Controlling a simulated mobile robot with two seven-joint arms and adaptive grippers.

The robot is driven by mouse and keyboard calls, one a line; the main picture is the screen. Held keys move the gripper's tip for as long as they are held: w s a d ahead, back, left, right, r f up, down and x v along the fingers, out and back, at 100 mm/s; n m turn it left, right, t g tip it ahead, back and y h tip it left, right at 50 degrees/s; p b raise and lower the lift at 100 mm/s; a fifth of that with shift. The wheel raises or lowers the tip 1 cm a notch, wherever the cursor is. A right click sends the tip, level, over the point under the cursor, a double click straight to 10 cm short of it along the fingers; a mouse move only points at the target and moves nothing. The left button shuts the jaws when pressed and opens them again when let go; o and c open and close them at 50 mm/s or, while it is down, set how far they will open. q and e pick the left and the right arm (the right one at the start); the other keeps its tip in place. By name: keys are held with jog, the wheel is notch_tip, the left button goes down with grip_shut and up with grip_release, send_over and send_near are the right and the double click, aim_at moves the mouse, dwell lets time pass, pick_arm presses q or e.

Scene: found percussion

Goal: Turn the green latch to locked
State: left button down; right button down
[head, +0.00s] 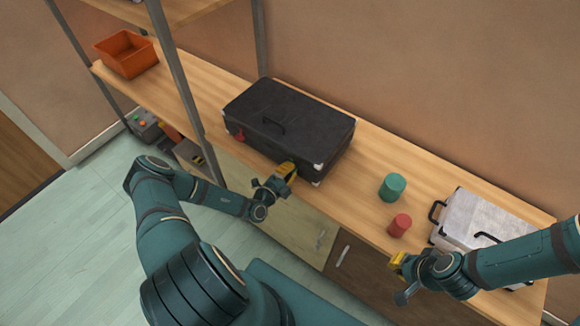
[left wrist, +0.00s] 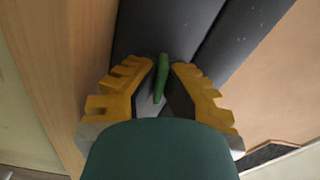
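The green latch (left wrist: 162,78) shows in the left wrist view as a slim green bar on the dark case front. It stands between the yellow fingers of my left gripper (left wrist: 163,72), with a gap on both sides. In the head view the left gripper (head: 289,169) is at the front of the black case (head: 285,115), near its right end, and hides the green latch there. A red latch (head: 238,135) is at the left end of the same front. My right gripper (head: 396,261) is near the bench's front edge by the silver case; its finger opening is unclear.
The wooden bench (head: 365,155) holds a green cylinder (head: 392,187), a red cylinder (head: 399,225) and a silver case (head: 475,218) to the right. An orange bin (head: 127,54) is at the far left. A metal post (head: 180,80) stands left of the black case.

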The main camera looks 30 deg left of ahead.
pick_arm(q)
jog(key=shift+m+p, duration=0.45)
jog(key=shift+m, duration=0.65)
jog(key=c, duration=1.1)
grip_release()
jog(key=s+a, duration=0.1)
jog(key=s, duration=1.1)
